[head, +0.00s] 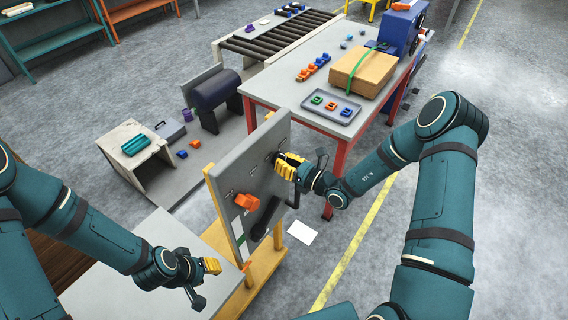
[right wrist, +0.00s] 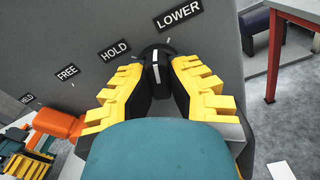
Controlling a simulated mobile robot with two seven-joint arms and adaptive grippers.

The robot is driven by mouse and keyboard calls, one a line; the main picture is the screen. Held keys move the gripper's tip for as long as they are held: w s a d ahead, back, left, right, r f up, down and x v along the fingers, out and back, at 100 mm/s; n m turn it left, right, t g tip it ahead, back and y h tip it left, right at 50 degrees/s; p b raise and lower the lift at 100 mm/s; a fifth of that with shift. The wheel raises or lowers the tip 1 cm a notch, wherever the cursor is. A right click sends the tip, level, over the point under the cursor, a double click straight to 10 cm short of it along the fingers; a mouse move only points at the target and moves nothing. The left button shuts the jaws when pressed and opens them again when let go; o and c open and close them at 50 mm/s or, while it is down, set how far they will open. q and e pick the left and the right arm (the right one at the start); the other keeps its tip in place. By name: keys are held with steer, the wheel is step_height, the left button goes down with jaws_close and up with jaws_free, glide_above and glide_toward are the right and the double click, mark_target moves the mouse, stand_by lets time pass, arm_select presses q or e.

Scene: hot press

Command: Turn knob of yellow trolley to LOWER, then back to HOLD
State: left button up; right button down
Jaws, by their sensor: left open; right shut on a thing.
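The yellow trolley (head: 263,280) carries an upright grey panel (head: 245,165). In the right wrist view the panel has labels FREE (right wrist: 67,72), HOLD (right wrist: 115,50) and LOWER (right wrist: 178,13). A black knob (right wrist: 155,62) with a white mark sits below and between HOLD and LOWER; I cannot tell exactly which tick it points at. My right gripper (head: 288,165) is at the panel's upper right, its yellow fingers (right wrist: 157,90) shut on the knob from both sides. My left gripper (head: 203,281) is open and empty, left of the trolley's lower part.
An orange handle (head: 246,201) and a black lever (head: 266,218) are on the panel left of and below the knob. A red-legged table (head: 290,92) with a cardboard box (head: 362,72) stands behind. A grey-topped bench (head: 140,270) is near my left arm.

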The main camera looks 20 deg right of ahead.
steer(key=n, duration=0.2)
steer(key=n+b, duration=0.1)
steer(key=shift+a+n, duration=0.2)
steer(key=shift+n, duration=0.2)
steer(key=n+b, duration=0.2)
steer(key=shift+w+n, duration=0.1)
steer(key=shift+n, duration=0.3)
steer(key=n+b, duration=0.3)
steer(key=n, duration=0.1)
steer(key=shift+n, duration=0.3)
steer(key=shift+r+n+b, duration=0.15)
steer(key=shift+n+b, duration=0.45)
steer(key=shift+n, duration=0.1)
steer(key=shift+d, duration=0.1)
